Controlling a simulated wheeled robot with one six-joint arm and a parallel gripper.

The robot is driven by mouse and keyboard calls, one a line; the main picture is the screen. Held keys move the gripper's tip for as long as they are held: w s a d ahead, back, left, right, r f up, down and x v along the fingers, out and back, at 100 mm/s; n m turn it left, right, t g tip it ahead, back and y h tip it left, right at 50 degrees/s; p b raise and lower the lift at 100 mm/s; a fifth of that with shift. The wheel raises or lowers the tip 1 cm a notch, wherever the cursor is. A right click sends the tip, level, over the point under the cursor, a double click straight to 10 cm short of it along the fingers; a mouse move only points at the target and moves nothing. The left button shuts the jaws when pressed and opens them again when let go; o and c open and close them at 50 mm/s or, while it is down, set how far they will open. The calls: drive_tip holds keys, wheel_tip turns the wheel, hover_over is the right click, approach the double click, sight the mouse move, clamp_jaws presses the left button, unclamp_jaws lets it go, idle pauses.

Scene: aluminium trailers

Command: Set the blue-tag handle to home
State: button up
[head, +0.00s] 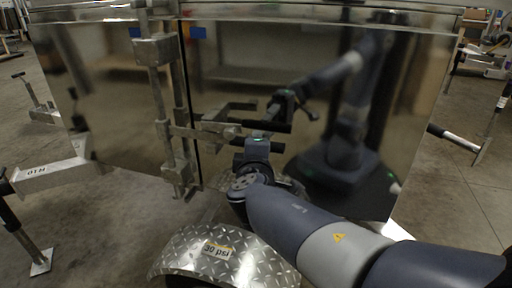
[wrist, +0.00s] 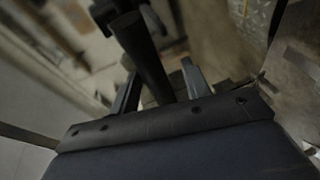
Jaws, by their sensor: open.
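The polished trailer doors (head: 300,75) fill the middle of the head view, with a vertical metal lock rod (head: 157,95) near their seam. Two blue tags show near the top, one left of the rod (head: 135,32) and one to its right (head: 198,32). A handle (head: 215,131) comes off the rod at mid-height and points right, seemingly ending in a dark grip (head: 265,126). My gripper (head: 258,143) is open at that grip. In the wrist view a dark bar (wrist: 146,58) reaches between the open fingers of my gripper (wrist: 158,82); contact cannot be told.
A diamond-plate fender (head: 205,255) with a pressure label lies low in front. A trailer frame bar (head: 50,175) with a support leg stands at the left, and another bar (head: 455,138) at the right. The shiny door mirrors my arm. Open floor (head: 450,205) shows at the right.

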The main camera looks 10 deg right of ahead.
drive_tip(key=p+v, duration=0.3)
drive_tip(key=v, duration=0.7)
drive_tip(key=b+x, duration=0.3)
drive_tip(key=x, duration=0.7)
drive_tip(key=shift+w+d+f, duration=0.1)
drive_tip(key=shift+w, duration=0.25)
drive_tip(key=shift+s, duration=0.15)
drive_tip(key=shift+s, duration=0.15)
